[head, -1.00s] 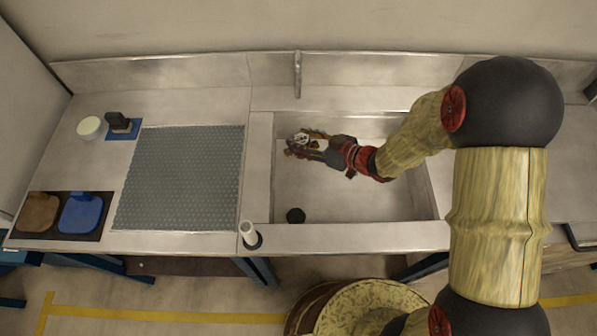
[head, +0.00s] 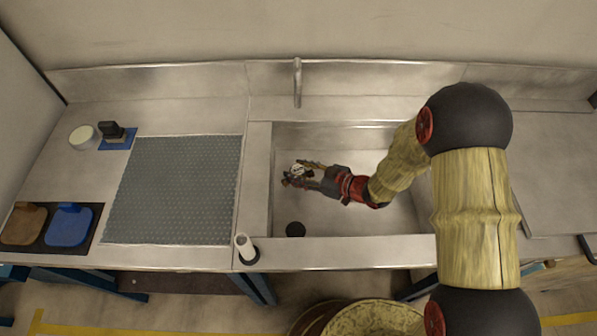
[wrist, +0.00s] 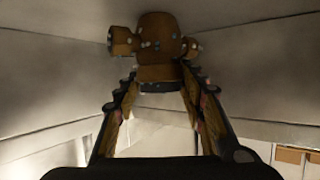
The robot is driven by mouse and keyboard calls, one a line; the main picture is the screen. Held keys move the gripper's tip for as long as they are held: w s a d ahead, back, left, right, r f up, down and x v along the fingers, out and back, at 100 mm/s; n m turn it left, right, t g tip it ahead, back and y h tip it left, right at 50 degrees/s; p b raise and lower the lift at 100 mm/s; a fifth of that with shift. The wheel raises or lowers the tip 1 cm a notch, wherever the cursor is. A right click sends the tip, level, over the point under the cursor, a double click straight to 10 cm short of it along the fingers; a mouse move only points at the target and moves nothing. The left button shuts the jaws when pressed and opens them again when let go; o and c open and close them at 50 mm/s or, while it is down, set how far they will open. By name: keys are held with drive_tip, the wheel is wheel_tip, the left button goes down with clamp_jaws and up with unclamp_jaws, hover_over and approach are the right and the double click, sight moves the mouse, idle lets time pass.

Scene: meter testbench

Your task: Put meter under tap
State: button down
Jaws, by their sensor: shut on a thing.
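In the wrist view the brown meter (wrist: 158,45) with side stubs sits between the tips of my two fingers (wrist: 160,85). The tap (head: 298,85) is a thin metal spout at the back edge of the sink, behind the meter in the head view. I cannot tell how high the meter is above the basin floor.
The sink basin (head: 350,222) has raised walls around my gripper. A dark drain (head: 295,230) lies in its floor. A white cylinder (head: 244,246) stands at the front edge. A grey ribbed mat (head: 175,190), brown and blue pads (head: 68,226) and a white round dish (head: 83,137) lie to the left.

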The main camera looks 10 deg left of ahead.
drive_tip(key=c, duration=1.1)
unclamp_jaws()
drive_tip(key=shift+r, duration=0.2)
drive_tip(key=p+v, duration=0.3)
drive_tip(key=v, duration=0.9)
drive_tip(key=shift+f+p, duration=0.15)
drive_tip(key=shift+p, duration=0.2)
